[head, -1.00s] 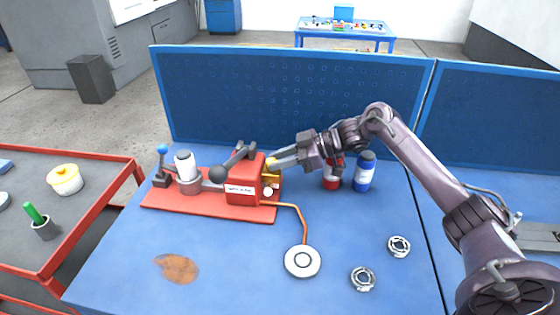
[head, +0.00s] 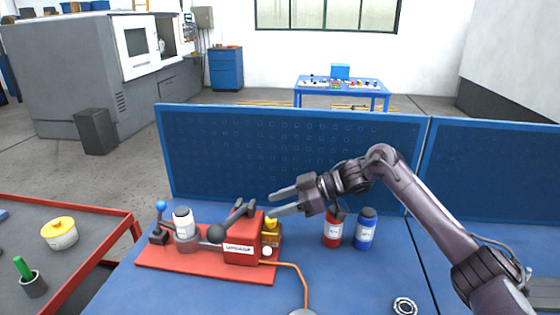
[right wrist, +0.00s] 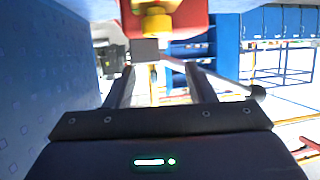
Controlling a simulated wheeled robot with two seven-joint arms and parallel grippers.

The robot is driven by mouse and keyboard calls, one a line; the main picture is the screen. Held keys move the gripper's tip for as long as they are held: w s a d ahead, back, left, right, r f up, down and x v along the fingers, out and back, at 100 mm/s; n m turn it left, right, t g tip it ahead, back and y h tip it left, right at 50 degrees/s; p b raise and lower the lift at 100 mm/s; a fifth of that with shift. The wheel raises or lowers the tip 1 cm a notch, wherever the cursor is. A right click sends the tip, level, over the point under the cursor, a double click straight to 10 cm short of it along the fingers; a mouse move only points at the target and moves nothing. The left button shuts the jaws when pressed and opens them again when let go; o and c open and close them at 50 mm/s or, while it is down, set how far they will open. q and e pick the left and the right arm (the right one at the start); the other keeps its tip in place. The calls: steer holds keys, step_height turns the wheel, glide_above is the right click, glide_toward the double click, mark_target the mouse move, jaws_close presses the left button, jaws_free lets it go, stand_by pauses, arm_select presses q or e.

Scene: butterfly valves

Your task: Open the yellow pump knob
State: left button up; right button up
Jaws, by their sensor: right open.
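The red pump (head: 243,238) stands on a red base plate (head: 180,263) on the blue bench. The yellow knob (head: 269,226) is on the pump's right side, above a yellow block. In the right wrist view the yellow knob (right wrist: 156,20) shows at the top, beyond the fingers, with the red pump body behind it. My right gripper (head: 270,202) is open, its two fingers pointing left, just above and beside the knob. My left gripper is out of view.
A red bottle (head: 333,230) and a blue bottle (head: 366,231) stand right of the pump. A black lever (head: 240,210) rises over the pump. An orange hose (head: 297,276) runs to the right. A blue pegboard wall (head: 290,155) closes the back.

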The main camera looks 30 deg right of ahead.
step_height(320, 180, up, 16)
steer(key=shift+f, duration=0.15)
